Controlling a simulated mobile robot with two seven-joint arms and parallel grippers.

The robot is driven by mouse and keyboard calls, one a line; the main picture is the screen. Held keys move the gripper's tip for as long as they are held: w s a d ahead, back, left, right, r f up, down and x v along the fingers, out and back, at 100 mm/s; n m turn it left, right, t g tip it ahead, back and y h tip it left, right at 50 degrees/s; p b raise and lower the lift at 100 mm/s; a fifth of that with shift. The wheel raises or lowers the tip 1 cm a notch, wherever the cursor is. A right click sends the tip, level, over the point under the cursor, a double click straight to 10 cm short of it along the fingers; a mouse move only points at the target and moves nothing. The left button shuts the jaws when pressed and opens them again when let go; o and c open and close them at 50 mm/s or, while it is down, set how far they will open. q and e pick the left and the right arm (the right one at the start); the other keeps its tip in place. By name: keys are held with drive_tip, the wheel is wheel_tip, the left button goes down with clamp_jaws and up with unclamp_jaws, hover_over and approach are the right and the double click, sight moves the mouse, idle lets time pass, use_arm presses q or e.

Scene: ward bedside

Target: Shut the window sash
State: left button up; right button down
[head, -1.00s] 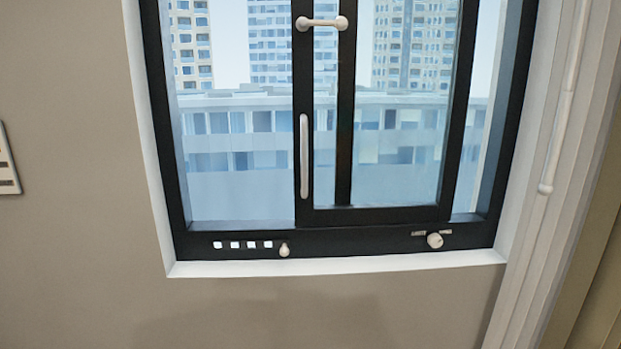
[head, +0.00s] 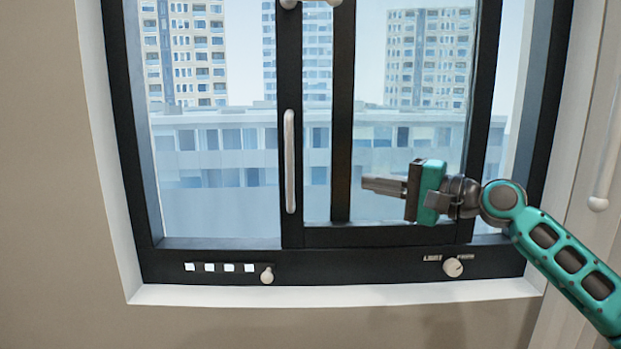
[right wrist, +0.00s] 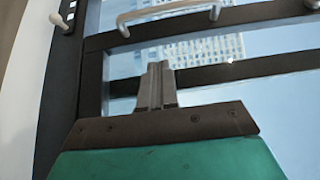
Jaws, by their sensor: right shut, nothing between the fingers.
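The window sash (head: 380,236) is a dark frame with glass, standing right of the middle of the window, with an opening to its left. A pale vertical handle (head: 290,162) is on its left stile; it also shows at the top of the right wrist view (right wrist: 172,12). My right gripper (head: 366,184) is shut and empty, in front of the sash glass, to the right of the handle and apart from it. Its fingers point left in the head view. In the right wrist view the fingers (right wrist: 157,68) are together, below the handle. My left gripper is not in view.
A pale latch (head: 302,3) is at the top edge. The bottom frame has a small knob (head: 267,275) near several white squares and a round dial (head: 453,267) at the right. A white sill (head: 340,293) runs below. A pale rod (head: 603,165) hangs at the right.

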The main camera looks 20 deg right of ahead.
use_arm(q)
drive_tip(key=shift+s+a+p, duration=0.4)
drive_tip(key=shift+p, duration=0.3)
use_arm(e)
drive_tip(key=s+a+x, duration=0.1)
drive_tip(key=a+x, duration=0.1)
drive_tip(key=x, duration=0.9)
drive_tip(key=shift+s+a, duration=0.2)
drive_tip(key=shift+a, duration=0.05)
